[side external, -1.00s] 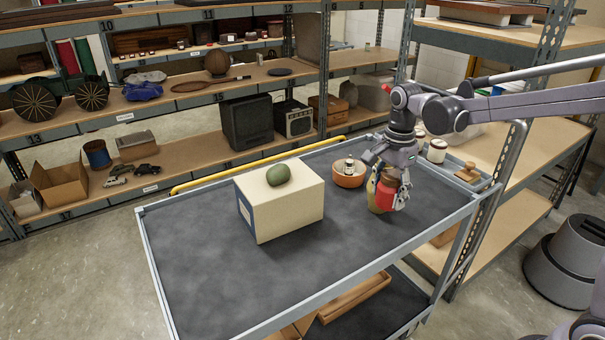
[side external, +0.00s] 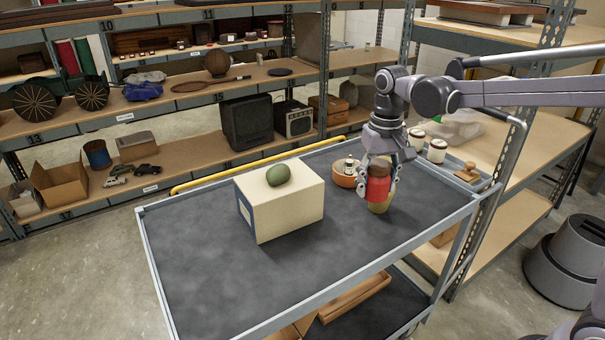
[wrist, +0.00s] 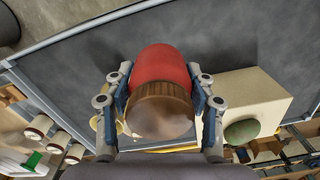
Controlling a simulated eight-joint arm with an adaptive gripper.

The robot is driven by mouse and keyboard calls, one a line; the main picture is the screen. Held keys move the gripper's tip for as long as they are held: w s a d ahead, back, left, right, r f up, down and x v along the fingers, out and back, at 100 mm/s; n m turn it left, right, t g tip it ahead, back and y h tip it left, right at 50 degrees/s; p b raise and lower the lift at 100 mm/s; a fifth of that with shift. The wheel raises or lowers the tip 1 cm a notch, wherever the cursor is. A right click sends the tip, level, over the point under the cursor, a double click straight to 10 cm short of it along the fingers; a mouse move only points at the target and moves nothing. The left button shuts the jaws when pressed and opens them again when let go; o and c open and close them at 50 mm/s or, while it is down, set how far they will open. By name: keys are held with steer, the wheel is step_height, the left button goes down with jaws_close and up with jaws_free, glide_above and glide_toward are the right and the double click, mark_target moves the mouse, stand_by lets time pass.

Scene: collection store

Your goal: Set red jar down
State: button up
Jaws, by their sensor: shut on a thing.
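The red jar (side external: 377,189) with a brown lid is held upright between the fingers of my gripper (side external: 378,184), above the dark top of the cart (side external: 205,262). A yellowish jar (side external: 380,207) shows directly below the red jar in the side view. I cannot tell whether the two touch. In the wrist view my gripper (wrist: 160,72) is shut on the red jar (wrist: 162,62), one finger on each side. The brown lid faces the camera, and the jar's underside is hidden.
A pale box (side external: 290,208) with a green oval object (side external: 278,175) on it stands left of the jars. White jars (side external: 437,151) stand at the cart's far right. The cart's left and front are clear.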

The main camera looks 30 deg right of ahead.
mark_target(385, 188)
stand_by(0.3)
steer(key=m, duration=0.2)
steer(key=d+f+m, duration=0.1)
steer(key=m, duration=0.1)
steer(key=shift+s+d+f+m, duration=0.1)
steer(key=shift+d+m, duration=0.1)
steer(key=shift+m, duration=0.1)
steer(key=m, duration=0.2)
steer(key=d+f+m, duration=0.1)
steer(key=m, duration=0.2)
steer(key=shift+s+d+f, duration=0.1)
steer(key=shift+d+f, duration=0.05)
steer(key=shift+d, duration=0.05)
steer(key=d+m, duration=0.1)
steer(key=m, duration=0.2)
steer(key=f+m, duration=0.1)
steer(key=m, duration=0.3)
steer(key=s+d+f+m, duration=0.1)
steer(key=m, duration=0.2)
steer(key=shift+d+f+m, duration=0.25)
steer(key=shift+d+m, duration=0.05)
steer(key=shift+d, duration=0.05)
